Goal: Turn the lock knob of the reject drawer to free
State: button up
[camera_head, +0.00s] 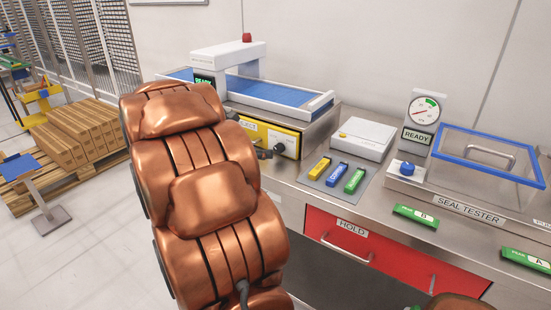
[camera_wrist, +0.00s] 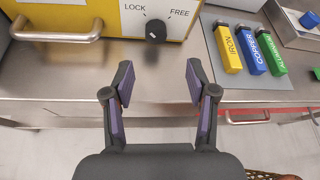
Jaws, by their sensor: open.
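The yellow reject drawer front (camera_wrist: 118,28) is at the top of the wrist view, with a metal bar handle on its left. The black lock knob (camera_wrist: 156,30) sits on it between the words LOCK and FREE. A small pale mark shows on the knob, but I cannot tell surely which word it points to. My gripper (camera_wrist: 160,82) is open and empty, its two fingers spread below the knob in the picture and apart from it. In the head view the yellow drawer front (camera_head: 285,140) shows under the belt machine, partly hidden by my copper arm.
Yellow, blue and green blocks (camera_head: 337,173) lie on a grey mat right of the drawer. Behind them is a white scale (camera_head: 353,138); further right stands the seal tester (camera_head: 470,206). A red HOLD drawer (camera_head: 385,254) is below the steel counter edge.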

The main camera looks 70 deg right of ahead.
aim_at(277, 149)
jog(key=shift+d+f+n, duration=0.2)
jog(key=shift+d+n, duration=0.2)
jog(key=shift+d, duration=0.45)
jog(key=shift+x, duration=3.7)
jog(key=shift+w+d+r, duration=0.1)
jog(key=shift+c, duration=0.4)
grip_shut()
